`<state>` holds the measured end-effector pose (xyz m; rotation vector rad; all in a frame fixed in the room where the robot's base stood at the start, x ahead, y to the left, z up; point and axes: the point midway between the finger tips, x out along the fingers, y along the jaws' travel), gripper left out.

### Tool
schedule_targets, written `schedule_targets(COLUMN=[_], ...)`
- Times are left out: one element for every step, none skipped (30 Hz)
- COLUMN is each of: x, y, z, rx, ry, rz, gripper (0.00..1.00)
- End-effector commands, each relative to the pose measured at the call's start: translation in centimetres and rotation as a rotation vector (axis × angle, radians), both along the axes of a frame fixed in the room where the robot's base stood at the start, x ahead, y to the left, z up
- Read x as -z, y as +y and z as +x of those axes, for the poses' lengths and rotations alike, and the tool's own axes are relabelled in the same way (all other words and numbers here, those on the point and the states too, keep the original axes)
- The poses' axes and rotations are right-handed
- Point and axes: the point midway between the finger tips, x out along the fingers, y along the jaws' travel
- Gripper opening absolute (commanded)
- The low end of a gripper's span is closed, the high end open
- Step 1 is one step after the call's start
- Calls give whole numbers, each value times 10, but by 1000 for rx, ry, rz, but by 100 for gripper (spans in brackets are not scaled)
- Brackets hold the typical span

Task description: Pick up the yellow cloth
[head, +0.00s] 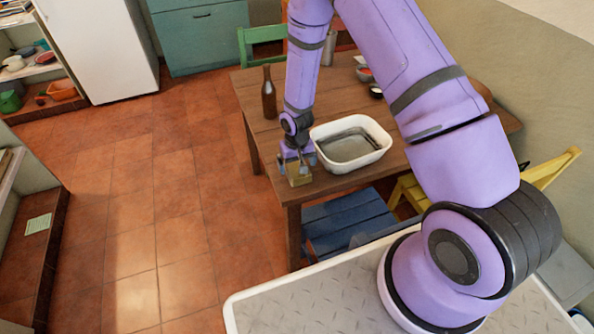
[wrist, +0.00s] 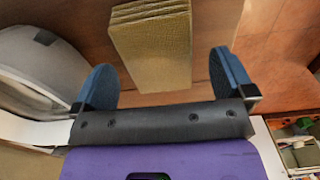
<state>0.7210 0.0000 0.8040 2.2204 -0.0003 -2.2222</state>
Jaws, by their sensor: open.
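The yellow cloth (wrist: 152,50) is a folded, mustard-coloured block with stacked layers at one end. In the head view the cloth (head: 299,177) is at the near left corner of the wooden table, left of a white basin. My gripper (wrist: 164,78) is open, with one blue finger on each side of the cloth's near end.
The white basin (head: 375,127) with grey contents stands close right of my gripper. A brown bottle (head: 268,95) stands behind it on the table (head: 330,183). A blue chair (head: 348,217) and yellow chair (head: 545,172) are close by. The tiled floor (head: 160,200) at left is clear.

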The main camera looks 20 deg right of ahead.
Motion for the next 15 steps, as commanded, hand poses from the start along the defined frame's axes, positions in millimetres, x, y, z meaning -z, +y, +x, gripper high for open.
schedule_targets(x=[8,12,16,19,22,25,26,27,28,28,28,28,28,28,28], y=[-1,-1,0,0,0,0,0,0,0,0,0,0,0,0,0], z=[-2,-2,-1,-1,-1,-1,-1,-1,0,0,0,0,0,0,0], rx=[0,0,0,0,0,0,0,0,0,0,0,0,0,0,0], ry=[2,2,2,1,1,0,0,-1,-1,-1,-1,-1,-1,-1,-1], rz=[0,0,0,0,0,0,0,1,1,1,1,1,1,1,1], gripper=[100,100,100,100,100,100,100,100,100,100,100,100,100,100,100])
